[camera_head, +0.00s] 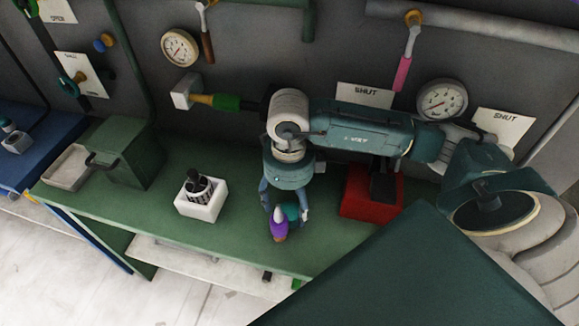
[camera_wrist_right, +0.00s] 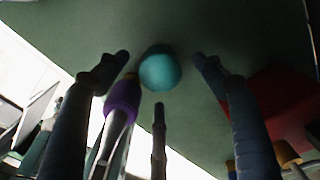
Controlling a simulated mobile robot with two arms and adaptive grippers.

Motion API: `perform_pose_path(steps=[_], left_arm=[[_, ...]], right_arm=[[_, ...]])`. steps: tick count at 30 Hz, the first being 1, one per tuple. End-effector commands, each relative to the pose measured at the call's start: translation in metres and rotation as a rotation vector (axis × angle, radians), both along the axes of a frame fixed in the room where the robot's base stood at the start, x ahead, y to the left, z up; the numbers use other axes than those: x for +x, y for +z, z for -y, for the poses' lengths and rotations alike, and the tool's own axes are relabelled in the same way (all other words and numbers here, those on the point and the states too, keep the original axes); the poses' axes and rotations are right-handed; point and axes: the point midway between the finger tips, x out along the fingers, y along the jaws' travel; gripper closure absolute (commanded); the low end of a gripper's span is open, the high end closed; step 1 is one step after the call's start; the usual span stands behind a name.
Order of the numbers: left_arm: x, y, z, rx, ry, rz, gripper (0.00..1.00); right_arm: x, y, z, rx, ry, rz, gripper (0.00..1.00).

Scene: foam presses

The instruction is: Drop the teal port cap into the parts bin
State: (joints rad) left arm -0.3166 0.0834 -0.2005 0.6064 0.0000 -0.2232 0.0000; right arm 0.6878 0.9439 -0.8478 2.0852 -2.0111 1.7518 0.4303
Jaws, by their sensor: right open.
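The teal port cap (camera_wrist_right: 160,70) is a rounded teal piece. It shows between the spread fingertips of my right gripper (camera_wrist_right: 160,58) in the wrist view, with a gap on each side. In the head view the cap (camera_head: 292,211) is partly hidden by my right gripper (camera_head: 286,208), which points down at the green bench and is open. A purple and pale tool-like piece (camera_head: 279,222) is right beside the cap, and in the wrist view it (camera_wrist_right: 122,98) shows near the left finger. No container is clearly marked as the parts bin. My left gripper is out of view.
A white box (camera_head: 200,210) with a dark striped item stands on the bench (camera_head: 235,235) to the left. A red box (camera_head: 360,207) is to the right. A green box (camera_head: 130,160) and a grey tray (camera_head: 68,170) are at far left. Gauges and handles line the wall.

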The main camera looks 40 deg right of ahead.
Motion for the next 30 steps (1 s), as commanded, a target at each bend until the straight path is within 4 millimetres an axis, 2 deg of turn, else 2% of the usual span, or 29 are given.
perform_pose_path(steps=[1,3,9,15,17,22,24,30], left_arm=[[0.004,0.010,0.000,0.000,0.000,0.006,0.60],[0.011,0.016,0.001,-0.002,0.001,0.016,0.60],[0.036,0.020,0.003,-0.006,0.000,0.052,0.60],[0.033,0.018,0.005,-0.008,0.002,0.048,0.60],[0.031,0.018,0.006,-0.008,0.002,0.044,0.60],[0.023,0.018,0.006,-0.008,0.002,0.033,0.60],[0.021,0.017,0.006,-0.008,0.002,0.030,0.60],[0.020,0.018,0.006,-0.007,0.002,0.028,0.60]], right_arm=[[-0.003,-0.005,0.000,-0.001,-0.002,-0.008,0.32],[-0.003,-0.016,0.000,-0.001,-0.001,-0.008,0.32],[-0.001,-0.036,0.000,0.000,0.000,-0.002,0.32],[-0.001,-0.038,0.000,0.001,0.000,0.000,0.32],[-0.001,-0.038,0.000,0.001,0.000,0.000,0.42],[-0.001,-0.037,0.000,0.000,0.000,0.000,0.76],[-0.001,-0.037,0.000,0.000,0.000,0.000,0.84],[0.000,-0.036,0.000,0.000,0.000,0.000,0.85]])
